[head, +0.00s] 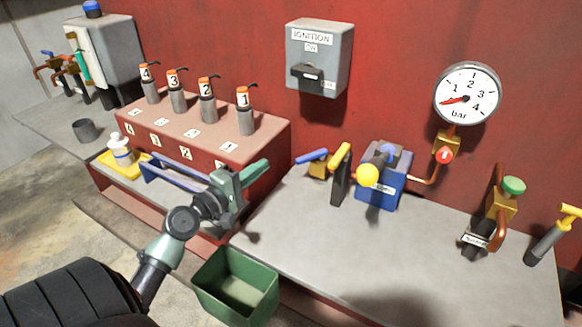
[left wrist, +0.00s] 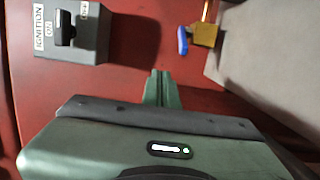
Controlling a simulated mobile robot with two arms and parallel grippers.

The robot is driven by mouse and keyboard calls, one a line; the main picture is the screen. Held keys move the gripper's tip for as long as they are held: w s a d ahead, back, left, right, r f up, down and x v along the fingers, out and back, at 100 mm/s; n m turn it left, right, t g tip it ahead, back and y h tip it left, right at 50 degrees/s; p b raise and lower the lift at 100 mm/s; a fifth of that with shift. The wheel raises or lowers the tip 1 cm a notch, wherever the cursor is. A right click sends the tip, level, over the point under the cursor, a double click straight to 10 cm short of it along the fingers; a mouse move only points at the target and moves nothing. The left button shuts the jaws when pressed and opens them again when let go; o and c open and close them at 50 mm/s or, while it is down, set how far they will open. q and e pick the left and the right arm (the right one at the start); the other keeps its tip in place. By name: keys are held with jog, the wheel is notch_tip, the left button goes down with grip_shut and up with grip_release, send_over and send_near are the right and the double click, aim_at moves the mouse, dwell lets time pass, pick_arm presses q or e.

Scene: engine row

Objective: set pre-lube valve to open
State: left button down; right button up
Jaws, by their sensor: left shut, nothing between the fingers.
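A small brass valve (head: 318,167) with a blue lever (head: 311,156) stands at the back left of the grey bench, left of a dark post with a yellow handle (head: 341,158). I see no readable label naming it the pre-lube valve. Its lever points left in the head view. In the left wrist view the brass body (left wrist: 205,34) and blue lever (left wrist: 183,40) show at the upper right. My left gripper (head: 256,172) is shut and empty, in front of the red engine block and left of the valve, apart from it; its fingertips show in the wrist view (left wrist: 161,76). My right gripper is out of view.
A blue pump (head: 383,188) with a yellow knob stands right of the valve, below a pressure gauge (head: 467,94). A grey ignition box (head: 319,58) hangs on the red wall. A green bin (head: 235,287) sits in front. The bench's front middle is clear.

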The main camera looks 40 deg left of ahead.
pick_arm(q)
notch_tip(320, 180, down, 4)
jog(key=b, duration=0.3)
jog(key=shift+w+f, duration=0.15)
jog(key=shift+w, duration=0.15)
jog(key=p, duration=0.2)
send_near(311, 156)
jog(key=w+a, duration=0.2)
jog(key=w, duration=0.1)
jog(key=w+a, duration=0.1)
jog(key=a, duration=0.1)
jog(key=shift+w+f, duration=0.35)
jog(key=shift+f, duration=0.05)
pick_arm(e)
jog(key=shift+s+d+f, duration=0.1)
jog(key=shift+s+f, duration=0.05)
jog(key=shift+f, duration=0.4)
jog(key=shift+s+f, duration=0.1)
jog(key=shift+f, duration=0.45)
